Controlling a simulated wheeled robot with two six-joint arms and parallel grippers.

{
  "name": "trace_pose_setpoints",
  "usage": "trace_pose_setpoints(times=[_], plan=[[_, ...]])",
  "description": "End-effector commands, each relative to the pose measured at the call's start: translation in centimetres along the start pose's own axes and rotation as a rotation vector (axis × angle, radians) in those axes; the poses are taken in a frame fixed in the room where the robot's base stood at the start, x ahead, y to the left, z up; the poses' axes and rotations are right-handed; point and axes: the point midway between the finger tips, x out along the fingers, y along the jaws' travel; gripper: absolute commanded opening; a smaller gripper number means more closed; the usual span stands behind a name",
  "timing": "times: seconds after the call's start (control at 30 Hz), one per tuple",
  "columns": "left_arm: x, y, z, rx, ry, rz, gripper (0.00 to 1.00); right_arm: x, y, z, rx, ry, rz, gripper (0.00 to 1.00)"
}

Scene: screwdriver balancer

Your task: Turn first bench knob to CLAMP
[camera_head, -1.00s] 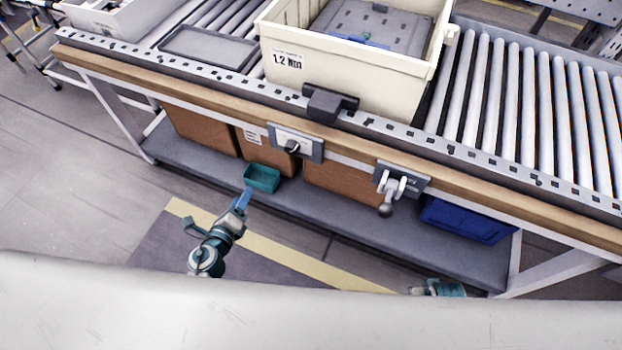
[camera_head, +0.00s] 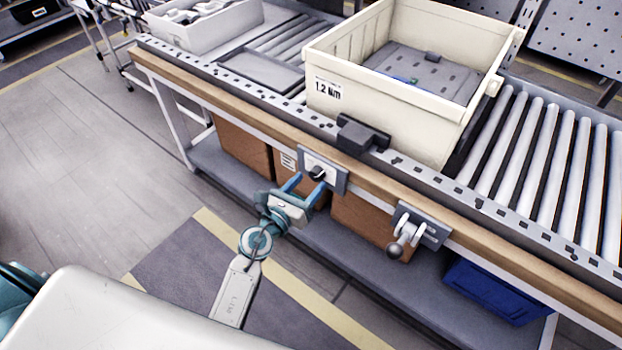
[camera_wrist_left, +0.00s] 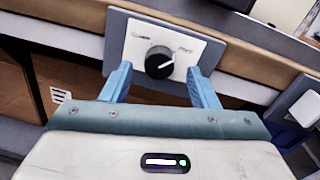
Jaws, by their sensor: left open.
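The first bench knob (camera_head: 317,173) is a black round knob on a pale plate with a grey backing, on the bench's front rail. In the left wrist view the black knob (camera_wrist_left: 159,62) has a white pointer line aimed right and slightly up, toward the right-hand label; the labels are too blurred to read surely. My left gripper (camera_head: 305,184) is open in front of the knob. In the left wrist view its blue fingers (camera_wrist_left: 160,82) stand at either side just below the knob, apart from it. My right gripper does not show.
A second control with a grey lever and ball (camera_head: 404,240) is to the right on the rail. A black bracket (camera_head: 360,136) sits above, before the cream crate (camera_head: 395,105). Cardboard boxes (camera_head: 243,152) and a blue bin (camera_head: 497,290) are on the lower shelf.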

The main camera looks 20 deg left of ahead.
Motion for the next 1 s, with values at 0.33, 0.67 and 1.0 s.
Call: trace_pose_setpoints(times=[0.33, 0.67, 1.0], plan=[[2.0, 0.0, -0.1, -0.001, 0.001, 0.000, 0.55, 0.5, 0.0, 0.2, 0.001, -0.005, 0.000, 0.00], [2.0, 0.0, -0.1, -0.001, 0.001, 0.000, 0.21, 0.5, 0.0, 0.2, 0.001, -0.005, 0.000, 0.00], [2.0, 0.0, 0.1, -0.023, 0.002, 0.001, 0.10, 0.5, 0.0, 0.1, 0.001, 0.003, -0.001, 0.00]])
